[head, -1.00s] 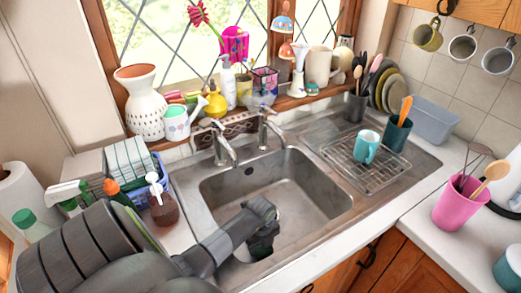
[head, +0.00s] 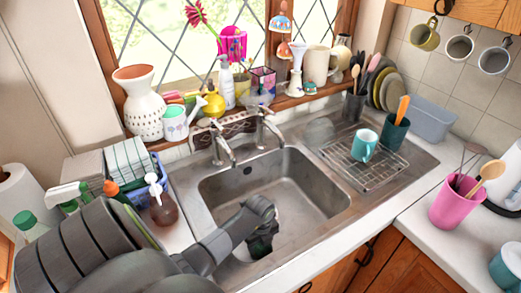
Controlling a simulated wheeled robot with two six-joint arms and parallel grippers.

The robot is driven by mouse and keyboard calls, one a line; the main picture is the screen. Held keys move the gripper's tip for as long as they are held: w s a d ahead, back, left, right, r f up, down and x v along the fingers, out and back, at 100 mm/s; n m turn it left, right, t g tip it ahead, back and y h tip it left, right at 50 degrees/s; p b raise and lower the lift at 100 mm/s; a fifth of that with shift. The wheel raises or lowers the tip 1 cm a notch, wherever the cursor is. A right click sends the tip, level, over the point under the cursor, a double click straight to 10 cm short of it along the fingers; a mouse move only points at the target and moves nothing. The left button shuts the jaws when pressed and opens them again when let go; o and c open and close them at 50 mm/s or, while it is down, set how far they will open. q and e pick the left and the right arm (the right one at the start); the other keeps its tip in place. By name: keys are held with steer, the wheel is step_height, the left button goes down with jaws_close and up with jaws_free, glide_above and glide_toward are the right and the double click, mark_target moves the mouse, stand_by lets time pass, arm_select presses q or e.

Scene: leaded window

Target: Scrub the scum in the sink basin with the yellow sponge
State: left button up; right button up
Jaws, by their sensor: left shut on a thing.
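The steel sink basin (head: 310,180) lies in the middle of the head view and is empty apart from my gripper. My left gripper (head: 262,247) reaches into its near left part, pointing down close to the floor. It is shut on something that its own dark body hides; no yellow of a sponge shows. A pale patch (head: 241,252) shows on the basin just left of the fingers; I cannot tell if it is scum or shine. My right gripper is not in view.
Two taps (head: 222,148) stand behind the basin. A wire rack (head: 368,172) with a teal mug (head: 363,146) is on the drainer at the right. A brown soap bottle (head: 163,207) and a blue dish rack (head: 140,193) crowd the left counter. A pink pot (head: 452,208) stands right.

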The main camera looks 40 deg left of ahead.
arm_select(q)
steer(key=shift+r+p, duration=3.4)
steer(key=shift+r, duration=0.6)
